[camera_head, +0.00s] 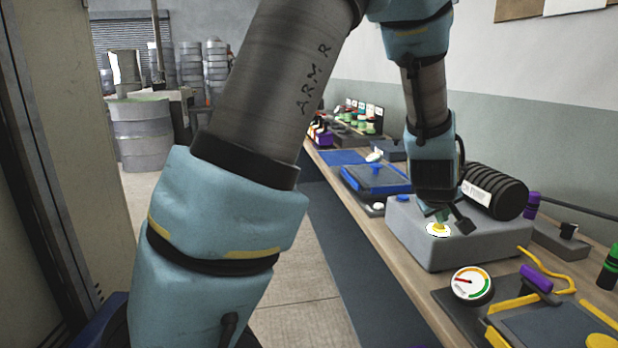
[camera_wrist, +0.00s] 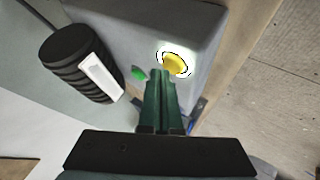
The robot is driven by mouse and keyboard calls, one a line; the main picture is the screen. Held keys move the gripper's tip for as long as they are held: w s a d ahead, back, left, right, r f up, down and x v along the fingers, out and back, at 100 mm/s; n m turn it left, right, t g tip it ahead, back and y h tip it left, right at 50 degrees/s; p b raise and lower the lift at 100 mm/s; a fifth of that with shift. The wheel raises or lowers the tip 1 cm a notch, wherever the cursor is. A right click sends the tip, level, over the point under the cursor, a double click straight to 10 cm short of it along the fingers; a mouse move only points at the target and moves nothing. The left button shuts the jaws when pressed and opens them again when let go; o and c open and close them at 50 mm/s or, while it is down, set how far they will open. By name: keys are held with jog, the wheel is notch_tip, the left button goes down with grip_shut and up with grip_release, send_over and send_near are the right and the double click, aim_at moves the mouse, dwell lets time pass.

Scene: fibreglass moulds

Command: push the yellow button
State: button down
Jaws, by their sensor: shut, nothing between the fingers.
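The yellow button (camera_head: 438,229) sits in a white ring on top of a grey box (camera_head: 430,255) on the bench. In the wrist view the yellow button (camera_wrist: 175,64) lies just beyond my fingertips and slightly to their right. My gripper (camera_head: 441,214) is shut and empty, pointing down over the box close beside the button. In the wrist view my gripper (camera_wrist: 158,75) shows its green fingers together. I cannot tell whether the fingertips touch the box or the button.
A green button (camera_wrist: 138,73) is left of my fingertips. A gauge (camera_head: 472,284) and a purple cylinder (camera_head: 537,278) are nearer. A blue tray (camera_head: 375,178) lies farther along the bench.

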aim_at(438, 228)
dwell(0.3)
jog(key=shift+f+b, duration=0.45)
jog(key=shift+r, duration=0.15)
jog(key=shift+r+p, duration=0.25)
jog(key=shift+p, duration=0.15)
jog(key=shift+r, duration=0.15)
notch_tip(438, 228, up, 6)
jog(key=p, duration=0.5)
jog(key=shift+a, duration=0.1)
